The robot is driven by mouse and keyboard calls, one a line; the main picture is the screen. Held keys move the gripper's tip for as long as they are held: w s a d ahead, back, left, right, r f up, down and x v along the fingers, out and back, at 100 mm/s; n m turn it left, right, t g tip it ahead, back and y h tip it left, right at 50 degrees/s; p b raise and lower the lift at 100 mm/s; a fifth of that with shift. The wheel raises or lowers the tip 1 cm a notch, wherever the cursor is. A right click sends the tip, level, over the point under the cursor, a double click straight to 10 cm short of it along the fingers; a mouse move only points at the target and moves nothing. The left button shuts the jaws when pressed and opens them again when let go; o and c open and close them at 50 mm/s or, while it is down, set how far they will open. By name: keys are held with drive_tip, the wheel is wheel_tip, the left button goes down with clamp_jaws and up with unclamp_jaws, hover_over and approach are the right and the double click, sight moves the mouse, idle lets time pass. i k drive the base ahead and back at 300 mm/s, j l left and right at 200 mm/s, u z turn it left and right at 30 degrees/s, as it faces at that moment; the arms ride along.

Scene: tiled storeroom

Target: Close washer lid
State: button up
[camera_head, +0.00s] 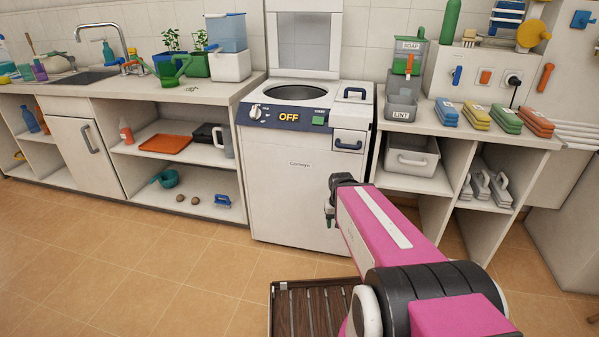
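The white top-loading washer (292,190) stands between two counters, with a blue control panel reading "OFF" (289,117). Its lid (304,42) is open and stands upright at the back against the tiled wall. The round drum opening (300,90) is uncovered. My pink arm reaches in from the lower right. My gripper (331,213) is in front of the washer's lower right front, well below the lid and apart from it. Its fingers are small and partly hidden, so I cannot tell whether they are open or shut.
The left counter (130,92) holds a sink, plants and a blue-and-white container (228,48). The right counter (430,125) holds a soap dispenser (408,57), a lint bin (401,104) and colored cloths. A brown slatted platform (305,305) lies at the bottom. Tiled floor is clear at left.

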sight(273, 6)
drive_tip(key=i+j+z, duration=0.1)
drive_tip(key=j, duration=0.25)
drive_tip(key=i+j+z, duration=0.1)
drive_tip(key=j, duration=0.25)
drive_tip(key=i+j+z, duration=0.1)
drive_tip(key=i+j, duration=0.15)
drive_tip(key=i+j+z, duration=0.1)
drive_tip(key=j, duration=0.35)
